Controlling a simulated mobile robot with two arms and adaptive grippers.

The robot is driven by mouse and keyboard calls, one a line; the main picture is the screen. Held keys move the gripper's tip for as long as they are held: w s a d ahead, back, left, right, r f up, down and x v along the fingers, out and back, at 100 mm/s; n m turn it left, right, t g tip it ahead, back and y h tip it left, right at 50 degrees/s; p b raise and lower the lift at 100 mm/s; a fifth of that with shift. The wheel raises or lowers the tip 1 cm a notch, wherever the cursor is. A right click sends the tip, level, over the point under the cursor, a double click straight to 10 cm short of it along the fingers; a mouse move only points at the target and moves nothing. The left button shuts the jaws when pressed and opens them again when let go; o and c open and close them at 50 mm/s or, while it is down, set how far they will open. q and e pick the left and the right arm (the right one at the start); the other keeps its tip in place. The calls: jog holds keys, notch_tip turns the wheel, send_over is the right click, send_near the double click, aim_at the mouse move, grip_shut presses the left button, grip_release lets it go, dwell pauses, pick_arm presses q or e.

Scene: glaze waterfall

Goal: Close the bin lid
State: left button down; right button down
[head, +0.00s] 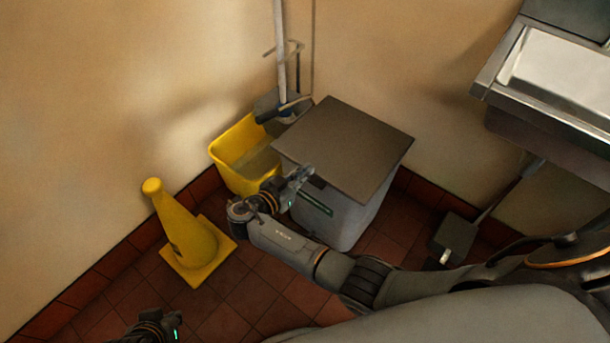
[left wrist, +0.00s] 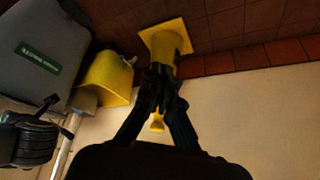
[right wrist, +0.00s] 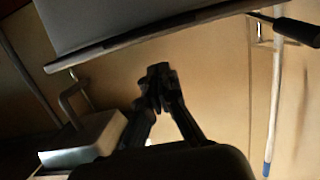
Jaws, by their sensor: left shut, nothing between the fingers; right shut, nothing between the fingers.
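The grey bin (head: 325,213) stands in the corner, with a green label on its front. Its dark flat lid (head: 350,145) lies across the top in the head view; I cannot tell whether a small gap is left under it. My right gripper (head: 303,175) is shut and empty at the lid's front left edge; I cannot tell whether it touches. It also shows shut in the right wrist view (right wrist: 160,72). My left gripper (head: 165,325) is shut and empty, low at the left, away from the bin. The bin body also shows in the left wrist view (left wrist: 38,52).
A yellow mop bucket (head: 232,163) stands close to the bin's left, with a pale mop handle (head: 280,45) rising behind. A yellow cone (head: 185,235) stands left. A steel sink (head: 560,75) is at the right; a long-handled dustpan (head: 454,238) stands below it.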

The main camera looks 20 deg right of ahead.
pick_arm(q)
jog(key=w+d+r+t+h+b, duration=0.2)
jog(key=w+r+t, duration=0.3)
jog(key=r, duration=0.5)
jog(key=w+d+r+t+h+b, duration=0.2)
jog(key=w+d+r+t+b, duration=0.1)
jog(key=r+t, duration=0.5)
jog(key=shift+w+r+m+b, duration=0.3)
jog(key=shift+w+r+b, duration=0.2)
jog(key=shift+w+r, duration=1)
jog(key=shift+s, duration=0.1)
